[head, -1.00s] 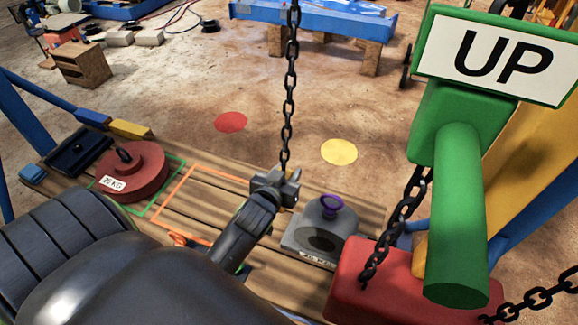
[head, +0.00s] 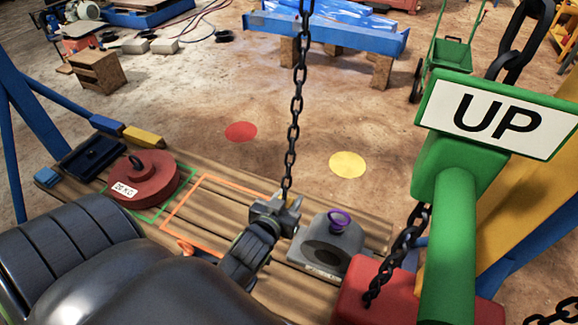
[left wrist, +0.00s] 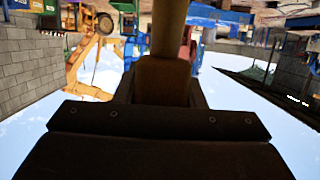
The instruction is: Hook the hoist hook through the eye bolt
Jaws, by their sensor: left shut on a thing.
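My left gripper (head: 276,209) is shut at the lower end of the hanging chain (head: 294,110), on the hoist hook; its jaws hide most of the hook. The purple eye bolt (head: 340,221) stands on top of a grey block (head: 325,248), just right of the gripper and apart from it. The block rests on the wooden deck (head: 217,234). In the left wrist view a tan upright part (left wrist: 169,28) stands above a brown block at the jaws; I cannot tell which piece it is. My right gripper is not in view.
A red weight (head: 145,184) and a dark tray (head: 92,157) stand on the deck's left. A green handle with an UP sign (head: 497,120), a dark chain (head: 398,255) and a red block (head: 350,298) crowd the right. Red and yellow floor discs lie beyond the deck.

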